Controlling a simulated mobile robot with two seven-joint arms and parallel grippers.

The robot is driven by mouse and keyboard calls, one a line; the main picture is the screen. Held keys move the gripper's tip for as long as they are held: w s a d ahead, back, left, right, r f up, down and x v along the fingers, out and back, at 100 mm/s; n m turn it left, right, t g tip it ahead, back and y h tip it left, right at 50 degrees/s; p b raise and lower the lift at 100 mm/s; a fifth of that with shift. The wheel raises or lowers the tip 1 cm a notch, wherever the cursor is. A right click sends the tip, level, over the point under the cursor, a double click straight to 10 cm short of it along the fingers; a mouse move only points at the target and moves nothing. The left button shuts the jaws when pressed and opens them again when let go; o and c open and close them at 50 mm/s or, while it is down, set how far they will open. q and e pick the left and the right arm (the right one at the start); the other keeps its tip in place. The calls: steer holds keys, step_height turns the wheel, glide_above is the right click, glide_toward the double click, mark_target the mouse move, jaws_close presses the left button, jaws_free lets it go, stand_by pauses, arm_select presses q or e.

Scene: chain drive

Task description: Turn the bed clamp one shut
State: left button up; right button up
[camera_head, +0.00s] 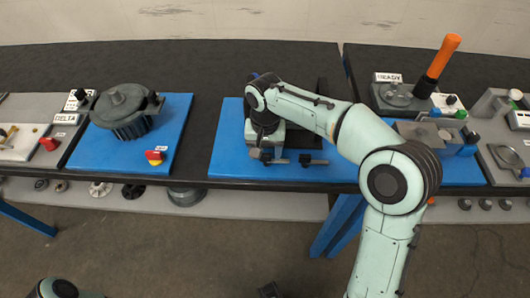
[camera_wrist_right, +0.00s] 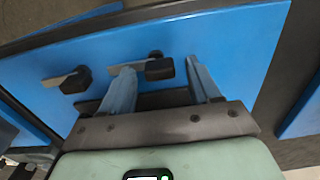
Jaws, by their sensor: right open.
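Two bed clamps, each a black knob with a flat grey bar, sit on the blue plate near the table's front edge. One clamp (camera_head: 268,158) is under my right gripper (camera_head: 262,148); the other clamp (camera_head: 308,161) is to its right. In the right wrist view, my right gripper (camera_wrist_right: 162,88) is open, with the first clamp's knob (camera_wrist_right: 160,69) between its fingers and apart from both. The left finger covers part of that clamp's bar. The second clamp (camera_wrist_right: 75,81) lies outside the left finger. I cannot tell which is clamp one. My left gripper is not recognisable.
The blue plate (camera_head: 226,155) holds a machine mostly hidden by my right arm. To the left stand a dark ribbed housing (camera_head: 125,112) and a red switch (camera_head: 155,156). An orange-handled lever (camera_head: 437,65) stands at the right. Dark table between the blue plates is clear.

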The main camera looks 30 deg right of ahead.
steer(key=shift+f, duration=0.2)
steer(key=c, duration=1.1)
steer(key=shift+o, duration=0.3)
